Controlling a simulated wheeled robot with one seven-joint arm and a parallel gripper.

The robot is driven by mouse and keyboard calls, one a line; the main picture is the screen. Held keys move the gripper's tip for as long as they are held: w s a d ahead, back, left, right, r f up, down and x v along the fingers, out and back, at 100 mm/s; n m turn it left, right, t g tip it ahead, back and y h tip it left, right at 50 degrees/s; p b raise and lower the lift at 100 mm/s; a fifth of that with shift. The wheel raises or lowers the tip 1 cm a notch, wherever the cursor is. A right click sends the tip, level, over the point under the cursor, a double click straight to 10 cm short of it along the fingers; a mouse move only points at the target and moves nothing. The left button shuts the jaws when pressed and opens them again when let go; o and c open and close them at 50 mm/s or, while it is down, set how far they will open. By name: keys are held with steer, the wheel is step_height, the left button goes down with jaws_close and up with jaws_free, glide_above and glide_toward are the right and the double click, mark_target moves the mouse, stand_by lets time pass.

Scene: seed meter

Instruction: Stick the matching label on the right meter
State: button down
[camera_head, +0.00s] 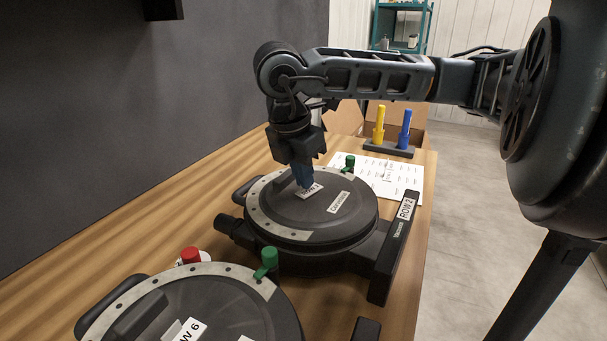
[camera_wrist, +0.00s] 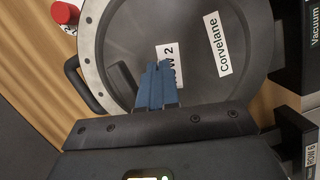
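The middle meter has a round black lid (camera_head: 350,217) with a grey rim, and it also fills the wrist view (camera_wrist: 126,37). Its white "Corvelane" label (camera_head: 339,202) lies on the lid and also shows in the wrist view (camera_wrist: 224,58). A white "ROW 2" label (camera_head: 312,190) is at the lid, beside it; the fingers hide part of it in the wrist view (camera_wrist: 174,52). My gripper (camera_head: 304,184) points down, its blue fingers (camera_wrist: 158,85) close together at this label. It looks shut on the label's edge; whether the label is stuck down is unclear.
The plate on the meter's right bears a ROW tag (camera_head: 405,208). A nearer meter (camera_head: 235,305) carries a "ROW 6" label (camera_head: 190,332). Red (camera_head: 190,256) and green (camera_head: 269,258) caps stand between them. A printed sheet (camera_head: 405,178) and yellow and blue markers (camera_head: 405,130) are behind.

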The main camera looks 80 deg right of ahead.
steer(key=shift+f, duration=0.25)
steer(key=c, duration=1.8)
jaws_free()
steer(key=o, duration=0.5)
steer(key=shift+r+p, duration=0.85)
steer(key=shift+r, duration=2.65)
